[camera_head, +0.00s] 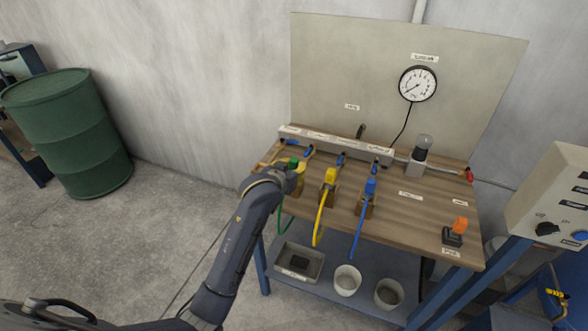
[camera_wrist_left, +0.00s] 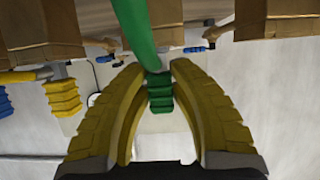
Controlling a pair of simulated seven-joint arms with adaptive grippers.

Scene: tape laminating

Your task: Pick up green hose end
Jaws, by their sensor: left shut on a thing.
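The green hose end (camera_wrist_left: 160,98) shows in the left wrist view, with its green hose (camera_wrist_left: 135,35) running up the picture. My left gripper (camera_wrist_left: 158,78) has its yellow fingers on either side of the green end and is shut on it. In the head view my left gripper (camera_head: 297,172) is at the left part of the wooden bench top, with a bit of the green end (camera_head: 293,162) visible beside it. The green hose (camera_head: 281,218) hangs below the bench edge. My right gripper is in neither view.
A yellow hose end (camera_head: 330,176) and a blue hose end (camera_head: 370,187) stand in wooden holders to the right. Behind them is a pale manifold bar (camera_head: 335,145) with blue-handled valves. Buckets (camera_head: 347,280) sit on the lower shelf. An orange switch (camera_head: 460,224) is at the bench's right.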

